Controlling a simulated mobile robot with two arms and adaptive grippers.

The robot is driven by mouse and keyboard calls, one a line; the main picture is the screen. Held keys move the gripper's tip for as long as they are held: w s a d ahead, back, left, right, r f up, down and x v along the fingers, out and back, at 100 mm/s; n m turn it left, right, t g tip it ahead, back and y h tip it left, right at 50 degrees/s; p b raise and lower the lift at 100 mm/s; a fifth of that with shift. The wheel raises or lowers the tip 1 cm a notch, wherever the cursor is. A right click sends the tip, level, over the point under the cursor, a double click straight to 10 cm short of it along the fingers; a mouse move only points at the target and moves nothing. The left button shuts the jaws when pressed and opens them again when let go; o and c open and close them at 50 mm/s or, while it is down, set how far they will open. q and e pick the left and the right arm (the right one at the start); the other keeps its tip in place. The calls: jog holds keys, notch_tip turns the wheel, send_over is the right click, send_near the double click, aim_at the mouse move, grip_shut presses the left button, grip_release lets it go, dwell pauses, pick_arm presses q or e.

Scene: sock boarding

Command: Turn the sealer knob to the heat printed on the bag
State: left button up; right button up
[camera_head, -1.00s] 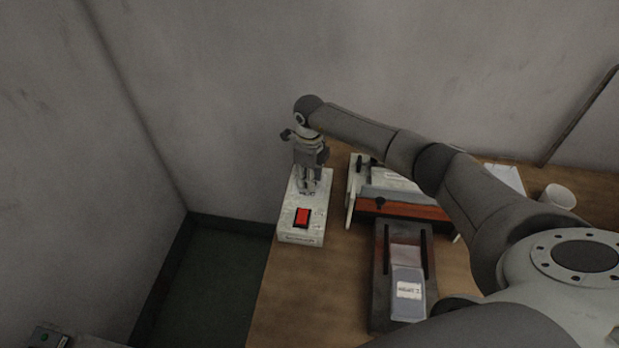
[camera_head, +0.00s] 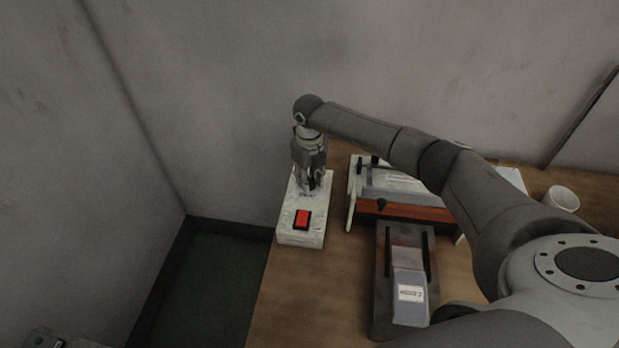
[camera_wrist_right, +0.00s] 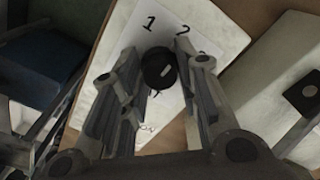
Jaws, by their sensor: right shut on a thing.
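A white control box (camera_head: 290,238) with a red switch (camera_head: 302,219) stands at the left end of the table. My right gripper (camera_head: 311,187) points down over the far part of the box. In the right wrist view, my right gripper (camera_wrist_right: 160,84) is shut on the round black knob (camera_wrist_right: 158,68), one finger on each side. The knob has a light pointer mark, and the digits 1 and 2 show on the box face beyond it. A bag (camera_head: 409,312) with a white label lies on the dark tray (camera_head: 386,318); its print is too small to read. My left gripper is not seen.
The sealer (camera_head: 405,210), with an orange-brown front bar, stands right of the box. A white cup (camera_head: 561,198) is at the far right of the wooden table (camera_head: 275,300). My right arm crosses above the sealer. Walls close off the back and left.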

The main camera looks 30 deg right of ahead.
aim_at(310, 180)
jog(key=o, duration=1)
jog(key=shift+o, duration=0.2)
jog(key=shift+r, duration=0.1)
notch_tip(310, 180, up, 12)
jog(key=shift+f, duration=0.2)
